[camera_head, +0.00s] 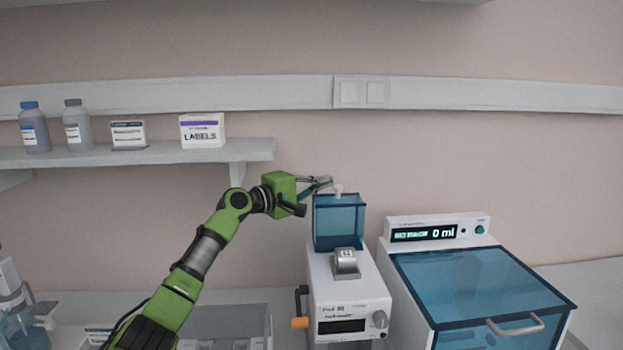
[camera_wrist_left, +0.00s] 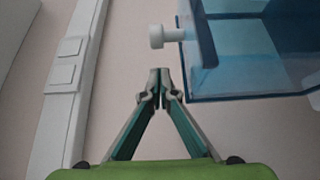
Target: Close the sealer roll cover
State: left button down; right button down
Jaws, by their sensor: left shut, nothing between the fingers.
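The sealer (camera_head: 348,295) is a white machine in the middle of the bench in the head view. Its see-through blue roll cover (camera_head: 338,224) stands up at the machine's back, with a small white knob (camera_head: 338,190) at its top. The cover (camera_wrist_left: 245,60) and knob (camera_wrist_left: 164,37) also show in the left wrist view. My left gripper (camera_head: 328,182) is beside the knob, at its left in the head view. In the left wrist view its fingertips (camera_wrist_left: 160,72) are together and empty, with a visible gap to the knob. My right gripper is not in view.
A white machine with a blue lid (camera_head: 480,283) and a metal handle stands close to the sealer's right. An orange-tipped lever (camera_head: 300,322) sticks out at the sealer's left. A wall shelf (camera_head: 130,155) with bottles and boxes is at the back left.

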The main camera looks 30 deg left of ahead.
aim_at(327, 198)
pick_arm(q)
jog(key=shift+s+d+r+p, duration=0.1)
jog(key=shift+s+d+p, duration=0.6)
jog(key=shift+s+d, duration=0.4)
jog(key=shift+s, duration=0.1)
jog(key=shift+d, duration=0.2)
jog(key=shift+s+d, duration=0.1)
